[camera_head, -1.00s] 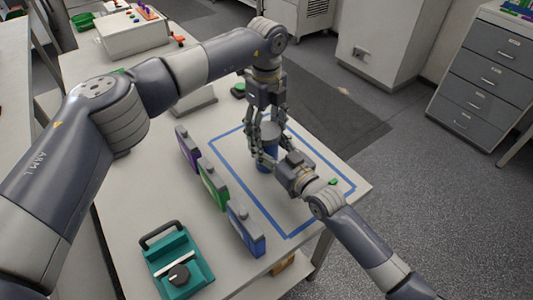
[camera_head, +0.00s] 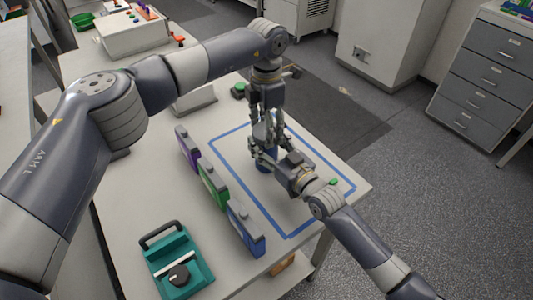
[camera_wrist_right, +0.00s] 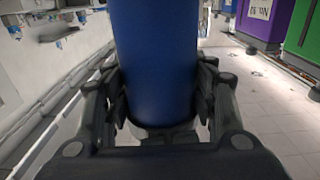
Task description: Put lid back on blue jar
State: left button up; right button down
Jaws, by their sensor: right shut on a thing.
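The blue jar (camera_head: 265,167) stands upright inside the blue-outlined area on the table, mostly hidden behind my grippers. Its blue wall fills the middle of the right wrist view (camera_wrist_right: 155,60), between the fingers. My right gripper (camera_head: 264,157) is shut on the jar's side, coming in from the lower right. My left gripper (camera_head: 262,132) points down from above, over the jar's top. A grey round piece that looks like the lid (camera_head: 260,131) shows between its fingers. I cannot tell whether these fingers grip it, or whether it touches the jar's rim.
Purple (camera_head: 188,148), green (camera_head: 212,187) and blue (camera_head: 245,230) blocks stand in a row left of the outlined area. A teal device with a handle (camera_head: 177,262) is at the front left. The outlined area right of the jar (camera_head: 320,165) is mostly clear.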

pick_arm(q)
jog(key=m, duration=0.5)
jog(key=shift+m, duration=0.4)
jog(key=m, duration=1)
jog(key=shift+m, duration=0.4)
jog(key=m, duration=0.4)
jog(key=shift+m, duration=0.3)
jog(key=o, duration=1.2)
jog(key=shift+o, duration=0.2)
notch_tip(320, 180, up, 12)
